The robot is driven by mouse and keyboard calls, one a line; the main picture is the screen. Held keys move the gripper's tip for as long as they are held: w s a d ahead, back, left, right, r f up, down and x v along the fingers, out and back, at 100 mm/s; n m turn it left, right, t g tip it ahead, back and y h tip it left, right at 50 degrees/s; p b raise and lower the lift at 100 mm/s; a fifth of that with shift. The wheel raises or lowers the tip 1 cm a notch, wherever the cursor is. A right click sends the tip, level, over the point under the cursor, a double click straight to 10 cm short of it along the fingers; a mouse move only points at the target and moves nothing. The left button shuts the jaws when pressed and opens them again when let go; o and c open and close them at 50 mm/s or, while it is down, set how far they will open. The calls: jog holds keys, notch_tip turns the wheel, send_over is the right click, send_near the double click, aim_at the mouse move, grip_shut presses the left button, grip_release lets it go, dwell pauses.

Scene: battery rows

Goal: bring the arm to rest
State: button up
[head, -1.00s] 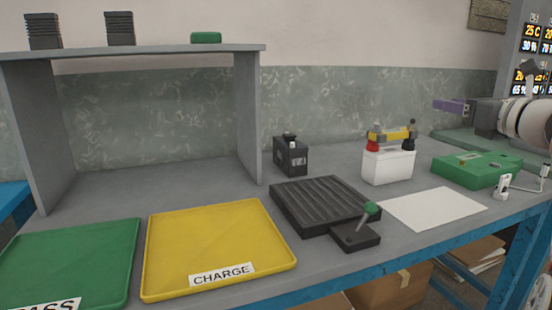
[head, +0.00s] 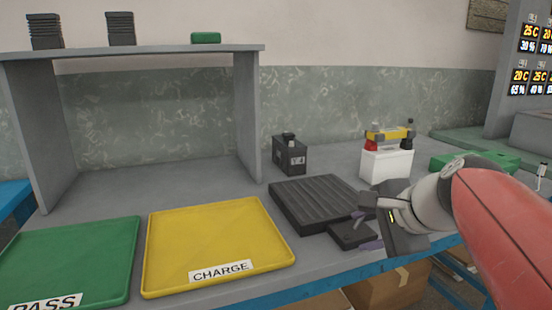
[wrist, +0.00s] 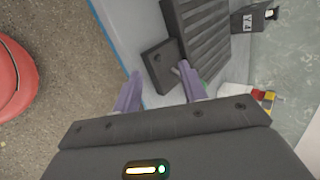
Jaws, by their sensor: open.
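My gripper (head: 364,229) is at the right of the head view, over the front edge of the bench. Its purple fingers are apart with nothing held between them. In the wrist view the open fingers (wrist: 157,84) point toward a small black box (wrist: 158,66) at the corner of the ribbed black mat (wrist: 197,35). I cannot tell whether a finger touches the box.
A yellow CHARGE tray (head: 218,215) and a green PASS tray (head: 70,250) lie at left. A small black battery (head: 290,157) and a white battery (head: 385,165) with a yellow-handled tester stand behind. A green case (head: 497,160) is at right. Bare bench lies beneath the shelf (head: 150,49).

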jog(key=s+f+n+g+h+b, duration=0.1)
jog(key=s+f+n+h+b, duration=0.1)
jog(key=s+f+n, duration=0.5)
jog(key=s+f+n+g+h+b, duration=0.1)
jog(key=s+f+n+h+b, duration=0.1)
jog(key=s+f+n, duration=0.5)
notch_tip(320, 180, down, 6)
jog(key=shift+s+a+r+n+g+b, duration=0.15)
jog(key=shift+s+a+n+g+b, duration=0.25)
jog(key=shift+b, duration=0.45)
jog(key=shift+s+d+r, duration=0.1)
dwell(0.4)
